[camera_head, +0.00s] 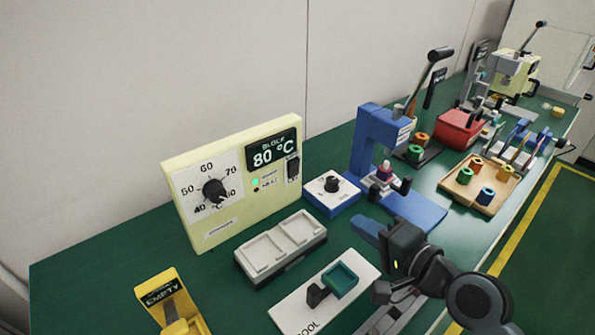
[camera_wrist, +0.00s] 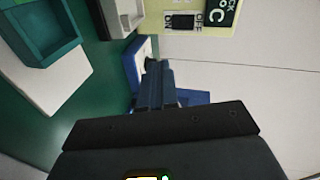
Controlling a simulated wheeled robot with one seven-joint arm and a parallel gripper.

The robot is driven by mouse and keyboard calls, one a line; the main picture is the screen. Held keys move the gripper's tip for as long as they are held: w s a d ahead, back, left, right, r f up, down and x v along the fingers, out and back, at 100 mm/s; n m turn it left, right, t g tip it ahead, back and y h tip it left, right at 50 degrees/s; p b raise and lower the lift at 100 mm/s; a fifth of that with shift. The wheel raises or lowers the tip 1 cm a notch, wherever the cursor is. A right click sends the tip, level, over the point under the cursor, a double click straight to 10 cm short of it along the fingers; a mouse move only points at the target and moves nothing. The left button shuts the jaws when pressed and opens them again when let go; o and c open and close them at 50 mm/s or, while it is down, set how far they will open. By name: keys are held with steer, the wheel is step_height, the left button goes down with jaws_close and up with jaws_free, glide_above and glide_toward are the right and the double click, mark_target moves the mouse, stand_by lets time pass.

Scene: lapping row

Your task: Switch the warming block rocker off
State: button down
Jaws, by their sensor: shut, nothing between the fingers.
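The cream warming block controller (camera_head: 240,215) stands at the back left of the bench, its display reading 80 °C. Its black rocker (camera_head: 293,167) is at the panel's right end, under the display. In the wrist view the rocker (camera_wrist: 182,22) is at the top, between the ON and OFF labels; I cannot tell which side is pressed. A green lamp (camera_head: 255,183) is lit. My gripper (camera_head: 360,227) is in front of the panel to the right, apart from the rocker. Its blue-grey fingers (camera_wrist: 155,75) are shut and empty.
A blue box with a black knob (camera_head: 331,186) stands right of the panel, near my fingers. A grey two-well block (camera_head: 282,247) and a white plate with a teal tray (camera_head: 340,280) lie in front. A blue press (camera_head: 375,140) stands to the right.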

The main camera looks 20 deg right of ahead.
steer(key=shift+m+y, duration=0.3)
steer(key=shift+y, duration=0.3)
steer(key=w+r, duration=0.3)
steer(key=shift+w+a, duration=0.35)
steer(key=shift+w, duration=0.05)
steer(key=p, duration=0.1)
glide_toward(295, 166)
steer(key=x, duration=0.5)
steer(key=shift+a+f, duration=0.1)
steer(key=shift+f, duration=0.2)
steer(key=shift+w+a, duration=0.2)
steer(key=shift+w, duration=0.45)
